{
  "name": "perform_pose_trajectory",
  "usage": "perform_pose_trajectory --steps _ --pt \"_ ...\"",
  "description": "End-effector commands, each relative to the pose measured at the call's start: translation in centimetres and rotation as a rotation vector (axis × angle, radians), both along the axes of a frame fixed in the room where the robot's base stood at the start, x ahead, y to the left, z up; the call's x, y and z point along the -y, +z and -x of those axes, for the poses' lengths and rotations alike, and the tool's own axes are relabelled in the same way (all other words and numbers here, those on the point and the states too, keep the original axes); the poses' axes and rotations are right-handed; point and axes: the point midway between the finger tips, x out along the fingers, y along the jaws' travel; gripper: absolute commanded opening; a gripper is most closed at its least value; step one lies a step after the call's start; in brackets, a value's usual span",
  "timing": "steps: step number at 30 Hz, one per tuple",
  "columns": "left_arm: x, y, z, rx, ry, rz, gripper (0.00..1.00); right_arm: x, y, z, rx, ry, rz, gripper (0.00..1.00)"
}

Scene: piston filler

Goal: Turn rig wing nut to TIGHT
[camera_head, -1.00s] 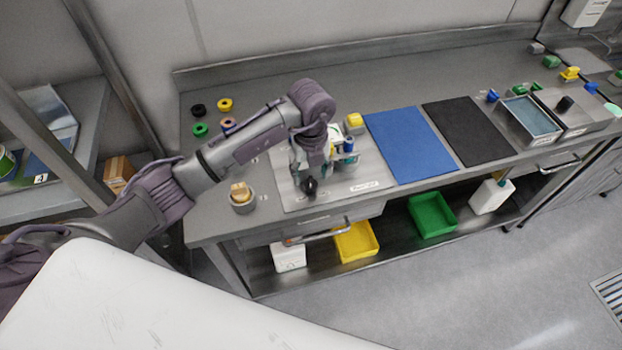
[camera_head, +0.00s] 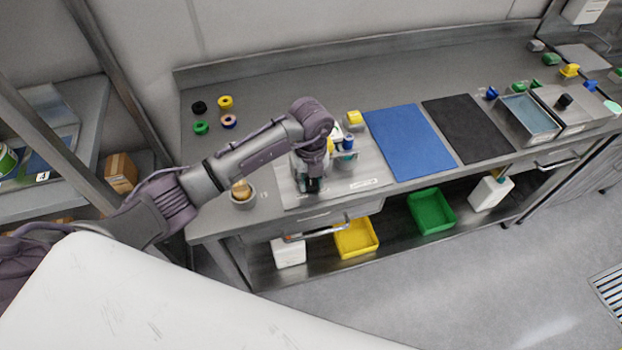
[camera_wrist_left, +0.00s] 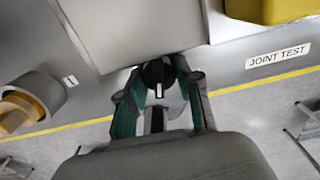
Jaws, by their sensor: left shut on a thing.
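The rig wing nut (camera_wrist_left: 158,74) is a black knob with a white mark, seen in the left wrist view between the fingers of my left gripper (camera_wrist_left: 160,92). The fingers, with teal inner sides, are shut on it from both sides. In the head view my left gripper (camera_head: 311,186) points down over the front of the grey rig plate (camera_head: 348,184), and it hides the wing nut there. The white mark points toward the gripper's palm in the wrist view. I cannot read a TIGHT mark. My right gripper is in neither view.
A round cup with a tan thing in it (camera_head: 242,194) stands left of the plate. A yellow block (camera_head: 354,118) and a blue-capped part (camera_head: 347,142) stand behind the gripper. A blue mat (camera_head: 408,143) lies to the right. An open drawer handle (camera_head: 318,233) juts below the bench's front edge.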

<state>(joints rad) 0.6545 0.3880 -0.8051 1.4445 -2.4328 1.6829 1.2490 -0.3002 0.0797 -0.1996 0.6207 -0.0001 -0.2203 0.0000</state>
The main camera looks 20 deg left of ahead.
Motion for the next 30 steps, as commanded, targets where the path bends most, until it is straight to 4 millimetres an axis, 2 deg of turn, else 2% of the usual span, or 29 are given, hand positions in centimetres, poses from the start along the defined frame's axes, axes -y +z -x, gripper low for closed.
perform_pose_trajectory --steps 11,30 --pt "-0.1 -0.1 -0.1 0.002 -0.066 -0.002 0.00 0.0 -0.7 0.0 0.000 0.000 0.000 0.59" --pt "-0.2 0.0 -0.1 0.004 -0.458 0.000 0.00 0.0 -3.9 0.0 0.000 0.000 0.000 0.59"
